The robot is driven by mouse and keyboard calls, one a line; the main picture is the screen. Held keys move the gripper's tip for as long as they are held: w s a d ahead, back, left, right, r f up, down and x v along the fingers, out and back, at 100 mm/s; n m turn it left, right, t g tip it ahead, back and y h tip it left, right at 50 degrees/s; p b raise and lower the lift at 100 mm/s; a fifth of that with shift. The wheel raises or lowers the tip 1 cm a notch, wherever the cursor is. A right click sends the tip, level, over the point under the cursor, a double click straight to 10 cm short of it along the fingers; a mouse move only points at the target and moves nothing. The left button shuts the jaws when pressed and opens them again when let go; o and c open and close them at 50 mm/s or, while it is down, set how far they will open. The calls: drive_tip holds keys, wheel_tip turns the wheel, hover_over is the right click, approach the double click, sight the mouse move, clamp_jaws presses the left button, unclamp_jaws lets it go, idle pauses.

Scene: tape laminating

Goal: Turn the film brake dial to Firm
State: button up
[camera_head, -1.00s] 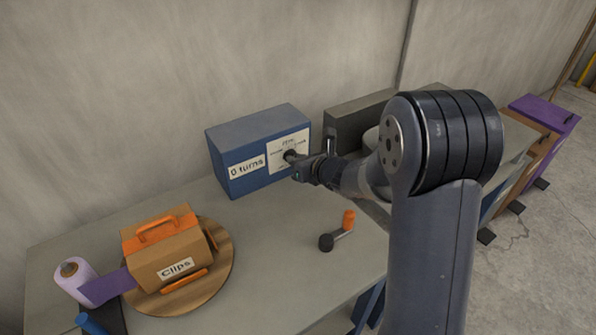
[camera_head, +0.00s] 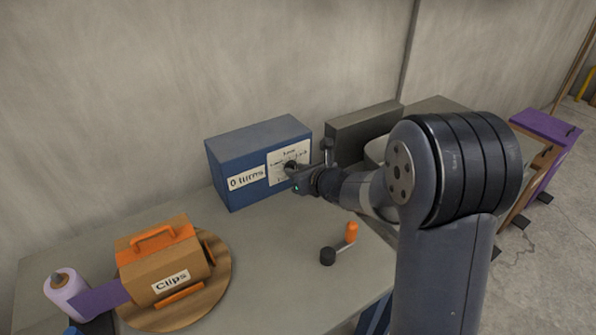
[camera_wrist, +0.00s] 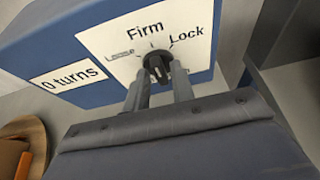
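The film brake dial (camera_wrist: 157,66) is a small dark knob on a white label plate (camera_wrist: 103,42) on the front of a blue box (camera_head: 233,150). In the wrist view the plate reads Loose at left, Firm at the top and Lock at right. My gripper (camera_wrist: 160,78) has one finger on each side of the dial and looks shut on it. The fingers hide part of the knob, and I cannot clearly read which mark it points to. In the head view my gripper (camera_head: 294,176) reaches the plate from the right.
The box also carries a "0 turns" label (camera_head: 246,177). A crank with an orange handle (camera_head: 351,232) lies on the grey table (camera_head: 265,270). A Clips box (camera_head: 160,262) sits on a round wooden turntable (camera_head: 221,285), beside a purple film roll (camera_head: 66,294). A grey block (camera_head: 365,130) stands right of the blue box.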

drive_tip(key=shift+o, duration=0.8)
drive_tip(key=p+v, duration=0.1)
drive_tip(key=v, duration=1)
drive_tip(key=shift+w+f, duration=0.1)
drive_tip(key=shift+w, duration=0.1)
drive_tip(key=b+x, duration=0.1)
drive_tip(key=x, duration=0.9)
drive_tip(key=shift+s, duration=0.1)
drive_tip(key=shift+w+a+f, duration=0.1)
drive_tip(key=shift+w+a, duration=0.15)
drive_tip(key=shift+w, duration=0.05)
drive_tip(key=shift+p, duration=0.3)
drive_tip(key=shift+f+b, duration=0.1)
drive_tip(key=shift+b, duration=0.25)
